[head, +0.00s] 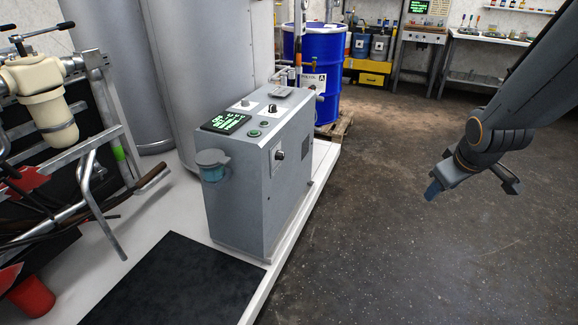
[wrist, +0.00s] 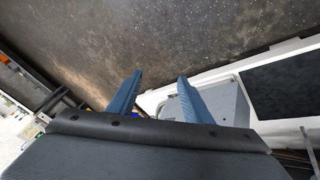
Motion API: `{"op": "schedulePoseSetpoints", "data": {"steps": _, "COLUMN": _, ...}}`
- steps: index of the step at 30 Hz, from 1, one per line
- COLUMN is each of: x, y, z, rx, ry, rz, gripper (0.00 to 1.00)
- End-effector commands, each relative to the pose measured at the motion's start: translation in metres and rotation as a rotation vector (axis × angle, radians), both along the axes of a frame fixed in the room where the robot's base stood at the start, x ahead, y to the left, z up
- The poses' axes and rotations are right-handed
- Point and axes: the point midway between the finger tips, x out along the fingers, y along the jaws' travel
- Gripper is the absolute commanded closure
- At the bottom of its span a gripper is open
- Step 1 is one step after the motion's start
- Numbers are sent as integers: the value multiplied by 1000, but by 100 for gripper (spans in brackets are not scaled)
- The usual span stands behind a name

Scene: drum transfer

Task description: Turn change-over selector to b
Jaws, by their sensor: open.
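A grey control cabinet (head: 235,195) stands on a white platform in the head view. A black knob (head: 272,108) sits on a light plate on its sloping top. Another dark knob (head: 279,154) sits on a plate on its right-hand face. I cannot tell which is the change-over selector, and no position letters are readable. My gripper (head: 432,191) hangs over open floor, well right of the cabinet and apart from it. In the wrist view its blue fingers (wrist: 160,79) are spread with nothing between them, and part of the grey cabinet (wrist: 234,103) shows beyond the right finger.
The cabinet top also carries a green-lit display (head: 229,122) and green buttons. A grey-lidded cup (head: 212,165) juts from its front. A blue drum (head: 316,75) stands behind on a pallet. A black mat (head: 170,285) lies in front. The floor right of the platform is clear.

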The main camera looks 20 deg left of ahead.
Motion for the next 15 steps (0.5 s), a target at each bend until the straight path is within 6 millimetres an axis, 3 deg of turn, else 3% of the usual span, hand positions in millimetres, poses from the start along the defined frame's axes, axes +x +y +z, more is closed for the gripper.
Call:
{"op": "schedulePoseSetpoints", "data": {"steps": 1, "x": 46, "y": 17, "z": -21, "rx": -45, "ry": -80, "rz": 135, "gripper": 54}}
{"op": "schedulePoseSetpoints", "data": {"steps": 3, "x": 101, "y": 43, "z": -29, "rx": -115, "ry": -206, "rz": 331, "gripper": 54}}
{"op": "schedulePoseSetpoints", "data": {"steps": 6, "x": 169, "y": 89, "z": -40, "rx": -221, "ry": -393, "rz": 606, "gripper": 54}}
{"op": "schedulePoseSetpoints", "data": {"steps": 10, "x": 235, "y": 158, "z": -56, "rx": -361, "ry": -652, "rz": 943, "gripper": 54}}
{"op": "schedulePoseSetpoints", "data": {"steps": 12, "x": 259, "y": 197, "z": -68, "rx": -437, "ry": -799, "rz": 1112, "gripper": 54}}
{"op": "schedulePoseSetpoints", "data": {"steps": 15, "x": 279, "y": 254, "z": -87, "rx": -541, "ry": -1025, "rz": 1338, "gripper": 54}}
